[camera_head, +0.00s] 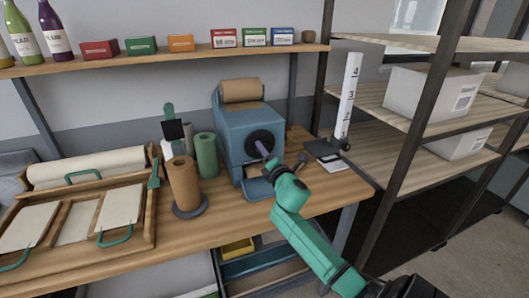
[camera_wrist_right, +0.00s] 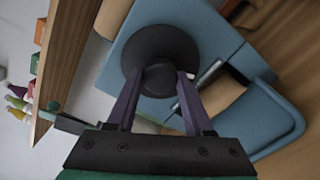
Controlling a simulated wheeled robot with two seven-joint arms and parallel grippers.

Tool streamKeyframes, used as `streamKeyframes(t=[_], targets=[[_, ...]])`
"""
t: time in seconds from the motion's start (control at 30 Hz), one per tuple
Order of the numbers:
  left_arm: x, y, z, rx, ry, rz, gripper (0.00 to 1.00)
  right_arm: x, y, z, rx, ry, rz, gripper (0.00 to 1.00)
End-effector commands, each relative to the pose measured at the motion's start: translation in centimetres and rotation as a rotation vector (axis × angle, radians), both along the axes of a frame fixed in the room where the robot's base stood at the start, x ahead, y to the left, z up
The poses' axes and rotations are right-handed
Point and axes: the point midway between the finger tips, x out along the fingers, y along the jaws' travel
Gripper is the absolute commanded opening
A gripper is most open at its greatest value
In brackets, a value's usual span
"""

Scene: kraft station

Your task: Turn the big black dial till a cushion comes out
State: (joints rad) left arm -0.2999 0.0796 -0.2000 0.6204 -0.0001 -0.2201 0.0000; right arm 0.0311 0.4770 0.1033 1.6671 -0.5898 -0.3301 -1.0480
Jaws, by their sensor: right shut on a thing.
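The big black dial (camera_head: 272,141) is on the front face of the blue machine (camera_head: 232,126), which stands on the wooden bench. A roll of brown paper (camera_head: 240,91) sits on top of the machine. My right gripper (camera_head: 264,152) reaches up from the lower right and meets the dial. In the right wrist view its two purple fingers (camera_wrist_right: 158,88) are shut on the hub of the dial (camera_wrist_right: 150,48). A blue tray (camera_wrist_right: 282,112) juts out below the dial, with brown material inside it. No separate cushion can be made out. My left gripper is not in view.
A brown paper roll (camera_head: 183,184) on a stand and a green roll (camera_head: 207,155) stand left of the machine. A white height gauge (camera_head: 347,92) stands to the right. Wooden trays with green handles (camera_head: 118,236) fill the bench's left. A shelf (camera_head: 150,59) runs above.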

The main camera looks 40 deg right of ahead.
Motion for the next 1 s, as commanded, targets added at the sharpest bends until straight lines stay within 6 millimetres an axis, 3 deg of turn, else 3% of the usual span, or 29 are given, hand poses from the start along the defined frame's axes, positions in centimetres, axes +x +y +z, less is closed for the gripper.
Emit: streamKeyframes(t=[0.6, 1.0], targets=[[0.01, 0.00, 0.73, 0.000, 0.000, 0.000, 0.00, 0.00, 0.02, 0.14, 0.506, -0.176, 0.000, 0.00], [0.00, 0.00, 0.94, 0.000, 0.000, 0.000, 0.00, 0.01, 0.04, 0.16, 0.647, -0.225, 0.001, 0.00]])
